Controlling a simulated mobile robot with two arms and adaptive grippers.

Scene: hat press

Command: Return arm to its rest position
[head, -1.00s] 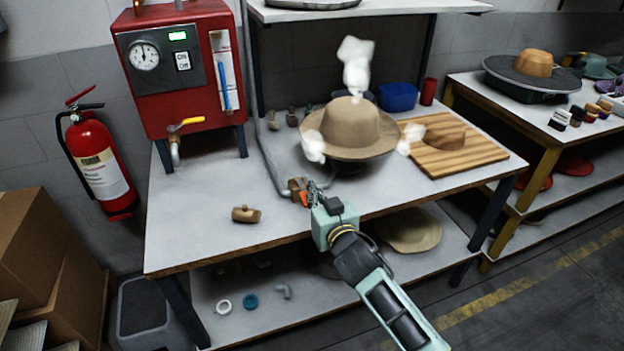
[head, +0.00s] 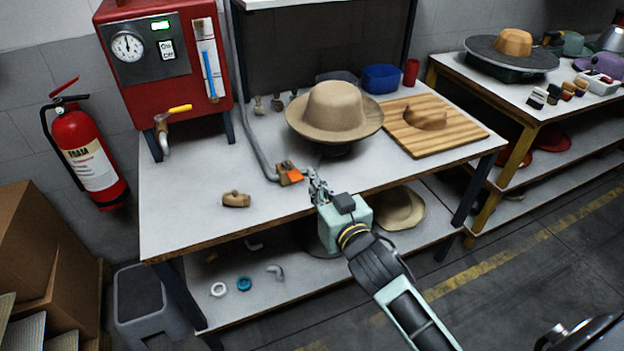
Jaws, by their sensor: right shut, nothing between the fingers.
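My right gripper (head: 313,178) is shut and empty above the front edge of the table, its arm coming in from the lower right. Its tip is just right of a brown valve piece with an orange lever (head: 290,174) at the end of a grey pipe; I cannot tell whether they touch. A tan felt hat (head: 335,112) sits on a dark round stand behind the gripper. My left gripper is not in view.
A red steam machine (head: 150,70) stands at the table's back left. A small wooden piece (head: 236,200) lies front left. A striped wooden board (head: 432,138) lies right of the hat. The white table (head: 185,215) is clear at left. A fire extinguisher (head: 88,155) hangs on the wall.

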